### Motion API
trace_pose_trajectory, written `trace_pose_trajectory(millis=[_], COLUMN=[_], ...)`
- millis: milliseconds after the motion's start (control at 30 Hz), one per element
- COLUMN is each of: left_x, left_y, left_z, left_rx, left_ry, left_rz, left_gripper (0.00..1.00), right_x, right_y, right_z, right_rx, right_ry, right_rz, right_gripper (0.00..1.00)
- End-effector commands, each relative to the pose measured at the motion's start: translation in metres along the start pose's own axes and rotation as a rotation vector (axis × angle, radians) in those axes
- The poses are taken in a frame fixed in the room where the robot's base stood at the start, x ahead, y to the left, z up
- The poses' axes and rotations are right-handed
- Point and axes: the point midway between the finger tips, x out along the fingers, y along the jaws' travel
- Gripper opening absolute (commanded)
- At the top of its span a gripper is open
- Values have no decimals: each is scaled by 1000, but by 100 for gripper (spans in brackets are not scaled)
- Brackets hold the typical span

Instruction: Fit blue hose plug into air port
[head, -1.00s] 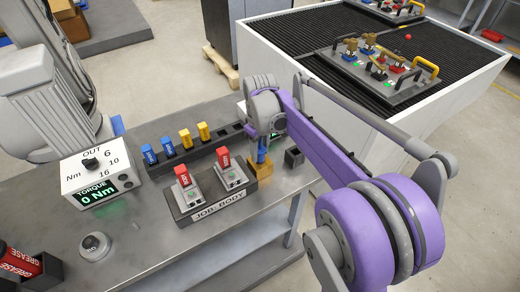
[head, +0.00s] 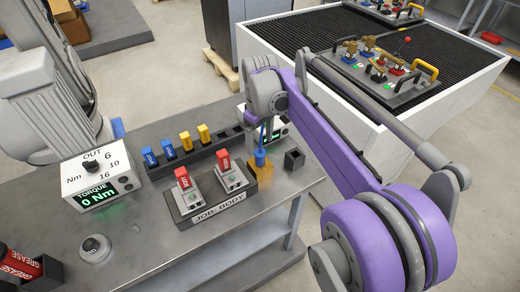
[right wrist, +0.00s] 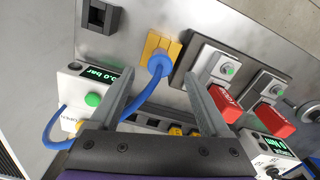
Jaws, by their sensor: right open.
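The blue hose plug (head: 261,157) stands upright at the yellow block (head: 262,180), which I take to hold the air port. In the right wrist view the plug (right wrist: 158,63) covers the middle of the block (right wrist: 159,42), and its blue hose (right wrist: 140,104) curves away to the white gauge box (right wrist: 92,92). I cannot tell how deep the plug sits. My right gripper (right wrist: 160,76) is open, its fingers on either side of the hose and apart from the plug. My left gripper is not in view.
Beside the block, the JOB BODY fixture (head: 216,215) carries two red-topped pieces. An empty dark holder (head: 294,158) stands right of the block. A rack (head: 181,158) of blue and yellow pieces lies behind. The torque box (head: 95,180) is left; the front bench is mostly clear.

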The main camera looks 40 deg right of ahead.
Motion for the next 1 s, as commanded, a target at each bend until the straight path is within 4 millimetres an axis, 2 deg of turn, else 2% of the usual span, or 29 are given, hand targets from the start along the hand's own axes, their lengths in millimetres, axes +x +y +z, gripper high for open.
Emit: trace_pose_trajectory(millis=[100,300,1000], left_x=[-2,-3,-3], left_y=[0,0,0], left_z=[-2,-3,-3], left_rx=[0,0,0], left_ry=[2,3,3], left_rz=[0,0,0], left_gripper=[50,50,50], right_x=[-24,-46,-48], right_y=[0,0,-3], right_z=[0,0,1], right_rx=[0,0,0], right_ry=[0,0,4], right_rz=[0,0,2], right_gripper=[80,80,80])
